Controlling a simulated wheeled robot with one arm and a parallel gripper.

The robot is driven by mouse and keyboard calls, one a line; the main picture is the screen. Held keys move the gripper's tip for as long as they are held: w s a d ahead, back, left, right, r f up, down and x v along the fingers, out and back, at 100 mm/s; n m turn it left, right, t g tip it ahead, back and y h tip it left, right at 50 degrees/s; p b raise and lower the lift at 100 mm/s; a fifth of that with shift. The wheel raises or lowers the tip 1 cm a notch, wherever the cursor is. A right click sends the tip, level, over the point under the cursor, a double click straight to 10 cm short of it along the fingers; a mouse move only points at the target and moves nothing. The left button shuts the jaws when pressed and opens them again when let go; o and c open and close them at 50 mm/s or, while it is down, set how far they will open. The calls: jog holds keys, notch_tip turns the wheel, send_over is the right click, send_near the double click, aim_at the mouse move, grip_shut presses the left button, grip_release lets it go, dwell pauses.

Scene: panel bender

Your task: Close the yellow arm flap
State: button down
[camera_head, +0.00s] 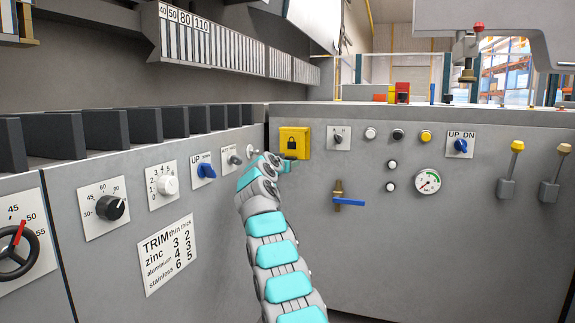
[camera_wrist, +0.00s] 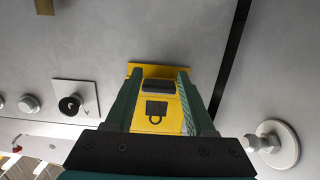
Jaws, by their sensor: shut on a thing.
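The yellow flap (camera_head: 295,140) with a black padlock symbol is on the grey right-hand panel, close to the corner. My gripper (camera_head: 284,163) reaches it from the lower left. In the wrist view the flap (camera_wrist: 155,124) lies between the two green-lined fingers of my gripper (camera_wrist: 158,100), which is shut on it. A yellow backing edge and a dark bar show beyond the padlock face. The fingers hide the flap's sides, and I cannot tell how far it stands out from the panel.
A black selector switch (camera_head: 338,139) is just right of the flap. A round metal knob (camera_wrist: 272,143) sits close to my gripper, across the panel corner. A blue-handled valve (camera_head: 347,202) is below, and a pressure gauge (camera_head: 427,181) is farther right.

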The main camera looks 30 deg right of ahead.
jog(key=shift+d, duration=0.1)
jog(key=shift+c, duration=1.2)
grip_release()
jog(key=f+b+v, duration=0.1)
jog(key=v, duration=0.6)
jog(key=shift+s+a+r+b, duration=0.25)
jog(key=shift+r+b, duration=0.05)
jog(key=shift+r, duration=0.25)
